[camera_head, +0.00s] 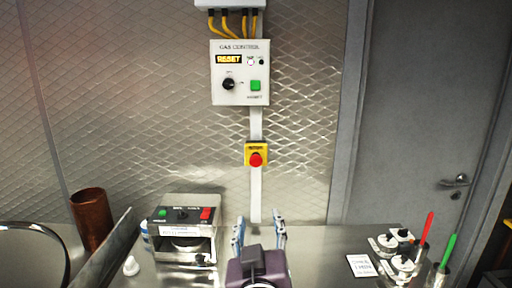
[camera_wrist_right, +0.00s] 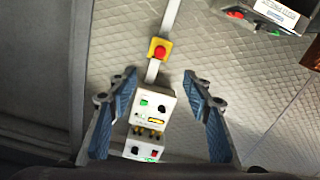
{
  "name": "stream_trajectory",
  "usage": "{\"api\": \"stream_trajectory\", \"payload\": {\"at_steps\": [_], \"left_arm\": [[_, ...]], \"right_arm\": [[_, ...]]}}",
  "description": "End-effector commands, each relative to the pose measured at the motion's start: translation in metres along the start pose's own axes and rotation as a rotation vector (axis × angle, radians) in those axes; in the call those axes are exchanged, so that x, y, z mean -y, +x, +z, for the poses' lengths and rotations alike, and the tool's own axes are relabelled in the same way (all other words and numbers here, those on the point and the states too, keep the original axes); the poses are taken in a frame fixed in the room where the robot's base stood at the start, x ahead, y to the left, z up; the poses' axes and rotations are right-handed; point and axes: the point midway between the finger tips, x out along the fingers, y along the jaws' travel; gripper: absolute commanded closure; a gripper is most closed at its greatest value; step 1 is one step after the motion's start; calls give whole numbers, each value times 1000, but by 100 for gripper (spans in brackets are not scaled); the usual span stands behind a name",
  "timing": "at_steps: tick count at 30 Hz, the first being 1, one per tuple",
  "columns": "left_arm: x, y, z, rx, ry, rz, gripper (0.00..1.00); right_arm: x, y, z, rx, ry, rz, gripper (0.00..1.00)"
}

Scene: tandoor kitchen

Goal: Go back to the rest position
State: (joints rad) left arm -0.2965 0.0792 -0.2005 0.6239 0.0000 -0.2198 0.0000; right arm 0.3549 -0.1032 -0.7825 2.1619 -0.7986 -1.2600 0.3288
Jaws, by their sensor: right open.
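My right gripper (camera_head: 258,232) is at the bottom middle of the head view, in front of the metal wall and over the steel counter. Its two blue-padded fingers are apart with nothing between them. The right wrist view also shows these open fingers (camera_wrist_right: 163,115), with the gas control panel (camera_wrist_right: 150,108) seen beyond them on the wall. In the head view the gas control panel (camera_head: 240,92) is above the gripper, with a yellow-and-red emergency button (camera_head: 256,155) below it. My left gripper is not seen.
A steel device with buttons (camera_head: 184,228) stands on the counter to the left, near a copper cup (camera_head: 91,218). To the right are a white card (camera_head: 361,266), knobbed fittings (camera_head: 383,244), and a red and a green stick (camera_head: 427,226). A grey door (camera_head: 430,110) is at the right.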

Motion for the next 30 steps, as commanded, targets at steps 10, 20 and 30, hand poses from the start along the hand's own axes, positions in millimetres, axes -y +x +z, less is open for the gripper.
{"api": "stream_trajectory", "payload": {"at_steps": [10, 20, 30], "left_arm": [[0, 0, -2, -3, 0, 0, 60], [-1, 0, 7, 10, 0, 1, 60], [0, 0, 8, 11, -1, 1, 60]], "right_arm": [[-16, -5, 89, 212, 23, -29, 54], [-42, -60, 241, 582, 58, -95, 54], [-80, -201, 385, 1023, 84, -212, 54]]}}
